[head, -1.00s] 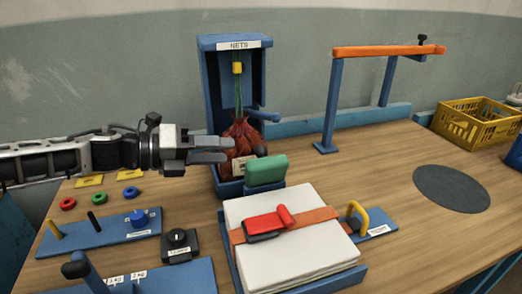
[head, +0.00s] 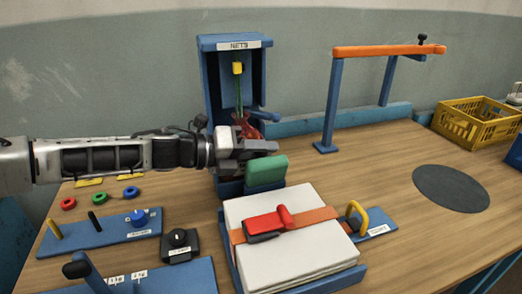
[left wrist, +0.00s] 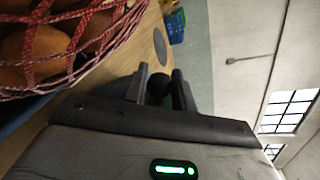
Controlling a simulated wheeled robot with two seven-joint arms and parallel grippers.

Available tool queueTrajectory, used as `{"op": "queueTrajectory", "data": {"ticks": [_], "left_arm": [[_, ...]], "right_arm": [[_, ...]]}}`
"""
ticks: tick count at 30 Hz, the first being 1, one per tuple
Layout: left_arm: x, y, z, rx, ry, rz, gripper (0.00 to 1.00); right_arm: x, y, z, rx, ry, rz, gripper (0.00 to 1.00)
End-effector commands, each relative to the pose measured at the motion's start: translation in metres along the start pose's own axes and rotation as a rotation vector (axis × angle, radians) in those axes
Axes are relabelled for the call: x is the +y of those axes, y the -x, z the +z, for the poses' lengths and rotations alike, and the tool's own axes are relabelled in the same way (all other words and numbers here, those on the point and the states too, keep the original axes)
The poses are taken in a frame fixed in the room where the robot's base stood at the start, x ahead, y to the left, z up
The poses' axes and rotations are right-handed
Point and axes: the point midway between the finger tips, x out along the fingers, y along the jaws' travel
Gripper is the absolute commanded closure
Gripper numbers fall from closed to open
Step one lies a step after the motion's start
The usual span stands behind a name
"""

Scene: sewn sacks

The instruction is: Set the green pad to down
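The green pad (head: 266,171) stands raised, leaning slightly, at the front of the blue net stand (head: 218,85) marked NETS. My left gripper (head: 268,147) is just above and behind the pad, in front of the red net sack (head: 243,128), which it mostly hides. I cannot tell whether it touches the pad. In the left wrist view the two fingers (left wrist: 161,92) are apart, with a dark round shape between or behind them. The net sack (left wrist: 70,45) fills the upper left there. My right gripper is not in view.
A white sack stack (head: 290,255) with an orange strap and red clamp lies in front of the pad. A blue side lever (head: 264,115) juts from the stand. A blue peg board (head: 100,230) is at left, an orange-topped rack (head: 385,51) behind. The right tabletop is mostly clear.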

Motion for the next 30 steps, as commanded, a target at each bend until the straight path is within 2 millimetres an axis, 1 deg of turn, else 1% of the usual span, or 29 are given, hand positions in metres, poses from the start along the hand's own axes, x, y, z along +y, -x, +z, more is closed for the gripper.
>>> {"op": "queueTrajectory", "data": {"ticks": [1,2,8,14,20,25,30], "left_arm": [[0.0,0.0,0.0,0.0,0.0,0.0,0.93],[0.0,0.0,0.0,0.0,0.0,0.0,1.0],[0.0,0.0,0.0,-0.001,-0.006,0.001,1.0],[-0.003,0.001,-0.002,-0.011,-0.057,0.004,1.0],[-0.009,0.002,-0.007,-0.036,-0.179,0.014,1.0],[-0.016,0.001,-0.013,-0.062,-0.329,0.025,1.0],[-0.024,-0.005,-0.022,-0.086,-0.491,0.03,1.0]], "right_arm": [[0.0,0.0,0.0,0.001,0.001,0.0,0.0],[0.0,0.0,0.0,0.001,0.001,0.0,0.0],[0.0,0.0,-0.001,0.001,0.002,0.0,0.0],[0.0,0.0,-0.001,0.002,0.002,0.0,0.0],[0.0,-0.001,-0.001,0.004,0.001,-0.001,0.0],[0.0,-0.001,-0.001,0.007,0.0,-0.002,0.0],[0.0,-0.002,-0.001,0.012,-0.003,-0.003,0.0]]}}
